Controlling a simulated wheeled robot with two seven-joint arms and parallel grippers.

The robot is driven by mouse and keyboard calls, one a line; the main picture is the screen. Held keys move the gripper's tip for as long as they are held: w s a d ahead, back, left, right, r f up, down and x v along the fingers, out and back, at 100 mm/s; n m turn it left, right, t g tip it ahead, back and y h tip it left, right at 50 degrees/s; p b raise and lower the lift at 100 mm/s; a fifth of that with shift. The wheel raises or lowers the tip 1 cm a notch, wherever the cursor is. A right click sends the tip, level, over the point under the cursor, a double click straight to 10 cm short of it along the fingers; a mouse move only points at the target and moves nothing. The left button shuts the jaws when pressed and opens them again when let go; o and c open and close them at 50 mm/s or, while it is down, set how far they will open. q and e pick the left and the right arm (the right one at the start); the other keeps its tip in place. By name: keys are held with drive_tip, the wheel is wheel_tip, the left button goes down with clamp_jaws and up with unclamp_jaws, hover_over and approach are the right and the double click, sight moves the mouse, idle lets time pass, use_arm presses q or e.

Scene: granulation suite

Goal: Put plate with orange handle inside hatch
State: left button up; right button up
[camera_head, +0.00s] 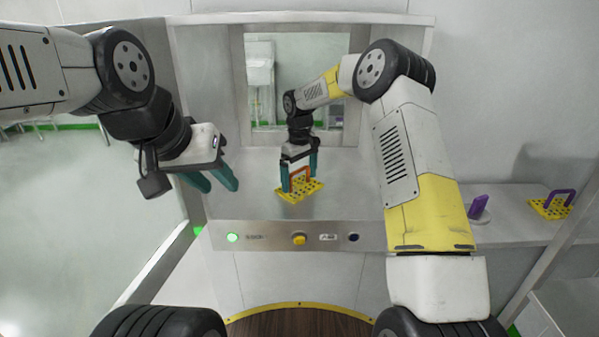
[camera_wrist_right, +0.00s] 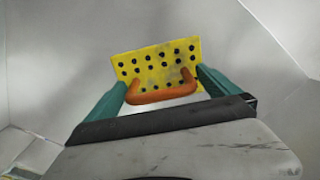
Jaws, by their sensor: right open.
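The plate with orange handle (camera_head: 299,190) is yellow with dark holes. It lies at a slant over the grey floor of the hatch (camera_head: 240,190), inside its walls, and looks to rest on it. My right gripper (camera_head: 299,178) reaches into the hatch from above, its teal fingers open on either side of the orange handle. In the right wrist view the plate (camera_wrist_right: 155,62) shows beyond the fingers, with its handle (camera_wrist_right: 163,92) between them. My left gripper (camera_head: 212,181) is open and empty at the hatch's left side.
A front panel (camera_head: 270,237) with a green light, a yellow button and a dark button runs below the hatch. A window (camera_head: 270,80) is in its back wall. On the right shelf (camera_head: 510,220) are a purple-handled yellow plate (camera_head: 550,208) and a purple object (camera_head: 479,208).

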sight(300, 169)
wheel_tip(300, 169, up, 7)
drive_tip(key=shift+r, duration=0.1)
idle(0.5)
